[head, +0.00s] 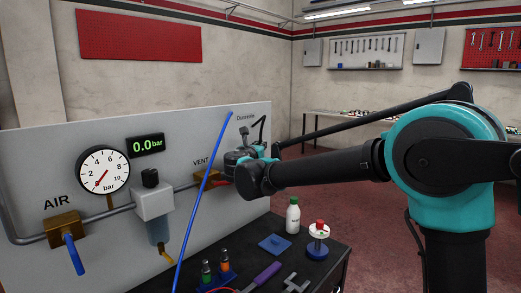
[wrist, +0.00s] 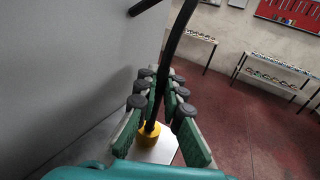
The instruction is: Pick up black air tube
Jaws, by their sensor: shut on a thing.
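The black air tube (wrist: 183,20) runs down between the green-padded fingers of my gripper (wrist: 161,84) in the wrist view. The fingers are shut on it. Its lower end meets a yellow fitting (wrist: 149,134), but I cannot tell whether it is still seated there. In the head view, my gripper (head: 245,158) is at the right end of the panel, below the small label. A short dark curved piece, probably the tube (head: 262,128), shows above it. My gripper hides most of the tube and the fitting there.
The grey panel (head: 100,215) carries a gauge (head: 103,170), a filter (head: 154,205) and a vent valve (head: 207,184). A blue tube (head: 205,185) crosses in front. A white bottle (head: 293,217), a red-topped button (head: 318,238) and a purple-handled tool (head: 266,275) are on the dark table (head: 335,257).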

